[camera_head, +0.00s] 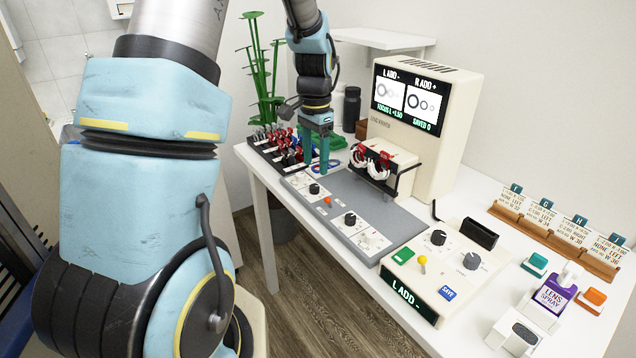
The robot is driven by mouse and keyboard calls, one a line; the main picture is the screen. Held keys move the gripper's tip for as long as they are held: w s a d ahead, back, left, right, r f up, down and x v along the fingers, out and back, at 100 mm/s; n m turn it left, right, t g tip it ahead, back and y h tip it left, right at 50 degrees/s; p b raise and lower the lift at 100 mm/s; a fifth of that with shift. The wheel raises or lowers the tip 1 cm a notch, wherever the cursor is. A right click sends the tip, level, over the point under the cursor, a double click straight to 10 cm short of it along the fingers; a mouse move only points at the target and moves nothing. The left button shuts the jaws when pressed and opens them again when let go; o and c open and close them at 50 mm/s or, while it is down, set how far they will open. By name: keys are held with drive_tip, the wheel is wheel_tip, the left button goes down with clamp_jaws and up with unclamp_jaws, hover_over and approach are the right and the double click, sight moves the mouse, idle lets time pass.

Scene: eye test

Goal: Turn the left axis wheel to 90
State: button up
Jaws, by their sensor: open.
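My gripper (315,168) points down, open and empty, its teal fingers apart. It is above or just behind a grey panel (394,219) on the white table; its exact height I cannot tell. A black knob (314,188) on a white plate is at the panel's left, just below the fingertips in the picture, apart from them as far as I see. Another black knob (350,218) is further right. Which knob is the left axis wheel, and any angle marks, are too small to tell. An orange button (327,200) lies between them.
A beige machine (440,130) with a screen stands behind; red and white parts (371,160) hang from its front. A control box (432,270) reads "L ADD -". A rack of red and black items (275,143) and a green stand (262,75) are left. Card holders (556,230) stand right.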

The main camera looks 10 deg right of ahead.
sight(314, 186)
wheel_tip(314, 186, down, 7)
drive_tip(key=shift+a+r+p, duration=0.1)
drive_tip(key=shift+r+p, duration=0.1)
drive_tip(key=shift+p, duration=0.25)
clamp_jaws()
idle(0.3)
